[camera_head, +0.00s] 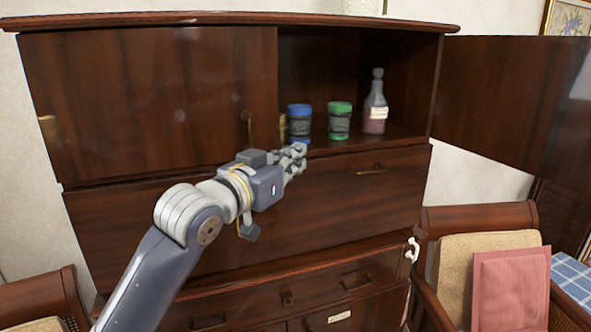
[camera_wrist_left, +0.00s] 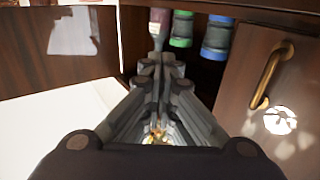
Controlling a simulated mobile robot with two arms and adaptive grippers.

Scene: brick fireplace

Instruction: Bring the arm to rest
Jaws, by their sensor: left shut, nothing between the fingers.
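My left arm reaches in from the lower left in the head view. Its left gripper (camera_head: 297,158) is in front of the wooden cabinet (camera_head: 150,95), near the lower edge of the open compartment. The gripper is shut and holds nothing. In the left wrist view the gripper's fingers (camera_wrist_left: 160,70) are closed together and point toward the shelf. My right gripper is in neither view.
On the open shelf stand a blue-lidded jar (camera_head: 299,121), a green-lidded jar (camera_head: 339,122) and a bottle (camera_head: 375,105) with pinkish contents. The right cabinet door (camera_head: 510,95) stands open. Chairs flank the cabinet; one (camera_head: 480,222) holds a pink cushion (camera_head: 511,285).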

